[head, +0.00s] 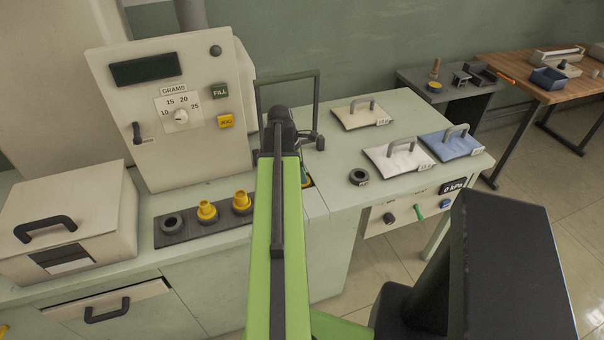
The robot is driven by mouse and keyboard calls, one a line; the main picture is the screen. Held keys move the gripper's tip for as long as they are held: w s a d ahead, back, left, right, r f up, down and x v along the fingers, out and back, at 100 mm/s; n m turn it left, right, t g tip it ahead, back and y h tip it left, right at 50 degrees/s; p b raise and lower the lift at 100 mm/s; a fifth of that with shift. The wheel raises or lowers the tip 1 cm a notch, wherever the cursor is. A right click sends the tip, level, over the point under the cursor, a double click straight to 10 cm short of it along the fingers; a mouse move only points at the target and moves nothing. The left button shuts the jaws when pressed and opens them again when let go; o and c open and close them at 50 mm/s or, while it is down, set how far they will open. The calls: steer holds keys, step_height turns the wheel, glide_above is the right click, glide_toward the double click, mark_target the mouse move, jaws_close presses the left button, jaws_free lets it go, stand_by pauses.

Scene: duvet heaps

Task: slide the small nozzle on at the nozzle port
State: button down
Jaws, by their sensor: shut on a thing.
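My green arm (278,235) reaches up the middle of the head view to a dark joint (283,124). It hides my gripper and whatever it holds. Only a small dark and yellow sliver (306,182) shows just right of the arm, and I cannot tell what it is. On a dark rack (190,229) left of the arm stand two yellow nozzles, one at the middle (206,212) and one at the right (241,203). A dark ring (172,224) sits at its left end. I cannot make out the small nozzle or the nozzle port for certain.
A dispenser panel (165,110) marked GRAMS stands behind the rack. A beige box (65,220) is at left. A dark upright frame (318,110) rises behind the arm. On the right bench (405,110) lie a dark ring (359,177), two whitish pads and a blue pad (451,145).

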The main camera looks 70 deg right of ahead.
steer(key=shift+f, duration=0.3)
steer(key=c, duration=1.2)
jaws_free()
steer(key=p+v, duration=1.6)
steer(key=v, duration=0.1)
steer(key=shift+r, duration=0.25)
